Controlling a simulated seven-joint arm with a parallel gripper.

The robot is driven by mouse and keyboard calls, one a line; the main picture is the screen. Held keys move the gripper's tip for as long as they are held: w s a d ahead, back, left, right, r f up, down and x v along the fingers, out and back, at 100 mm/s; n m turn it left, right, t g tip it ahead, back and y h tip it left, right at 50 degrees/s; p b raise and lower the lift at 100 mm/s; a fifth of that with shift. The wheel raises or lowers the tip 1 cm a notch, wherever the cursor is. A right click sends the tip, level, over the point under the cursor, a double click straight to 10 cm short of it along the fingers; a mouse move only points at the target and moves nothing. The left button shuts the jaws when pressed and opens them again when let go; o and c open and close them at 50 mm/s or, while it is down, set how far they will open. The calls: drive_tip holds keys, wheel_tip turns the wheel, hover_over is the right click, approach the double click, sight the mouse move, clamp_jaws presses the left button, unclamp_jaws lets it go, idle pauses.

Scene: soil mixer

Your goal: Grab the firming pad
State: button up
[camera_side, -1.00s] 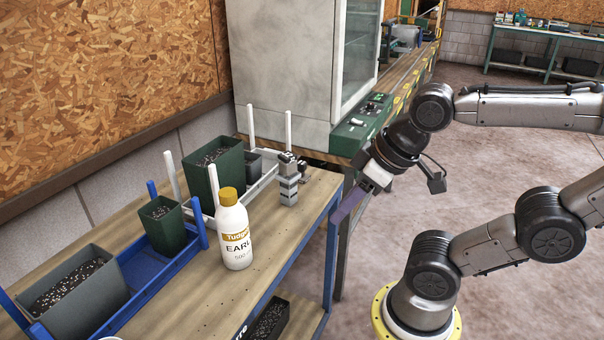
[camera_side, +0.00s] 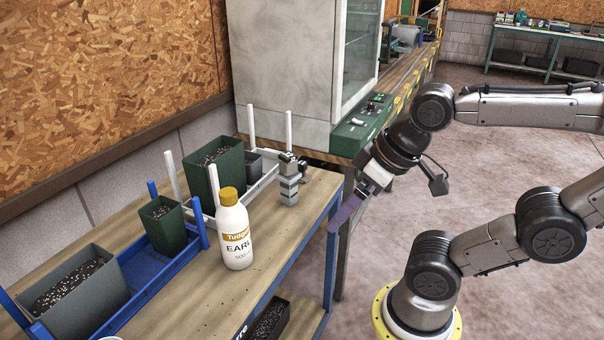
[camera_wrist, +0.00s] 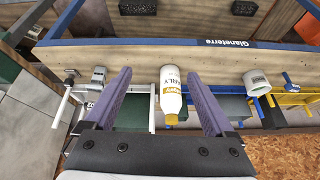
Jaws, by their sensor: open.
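A grey stepped block with a dark top (camera_side: 288,182) stands upright near the bench's right edge. It may be the firming pad; I cannot tell for sure. In the wrist view a small grey piece (camera_wrist: 98,76), seemingly the same block, shows left of the left finger. My gripper (camera_side: 348,212) has purple fingers and hangs just off the bench's right edge, apart from the block and pointing down to the left. In the wrist view my gripper (camera_wrist: 160,78) has its fingers spread wide with nothing held.
A white bottle with a yellow cap (camera_side: 234,232) stands in front of the block. A white rack with a green pot (camera_side: 228,172) lies behind it. A blue rack (camera_side: 160,262) with pots is at left. A cabinet (camera_side: 285,60) stands at the back. Bench room right of the bottle is clear.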

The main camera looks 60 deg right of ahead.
drive_tip(key=w+r+m, duration=0.4)
drive_tip(key=r, duration=0.3)
drive_tip(key=w+d+r+m+g, duration=0.1)
drive_tip(key=w+d+r+m, duration=0.2)
drive_tip(key=w, duration=0.2)
drive_tip(key=w+d+r+m, duration=0.2)
drive_tip(key=w+d, duration=0.2)
drive_tip(key=w, duration=0.2)
drive_tip(key=m+g, duration=0.4)
drive_tip(key=m, duration=0.4)
hover_over(302, 162)
wheel_tip(302, 162, down, 16)
drive_tip(key=f, duration=0.1)
wheel_tip(302, 162, down, 7)
drive_tip(key=shift+w+a+f, duration=0.1)
drive_tip(key=shift+w+f, duration=0.05)
drive_tip(key=shift+f, duration=0.05)
drive_tip(key=shift+s+f, duration=0.2)
drive_tip(key=shift+f, duration=2.35)
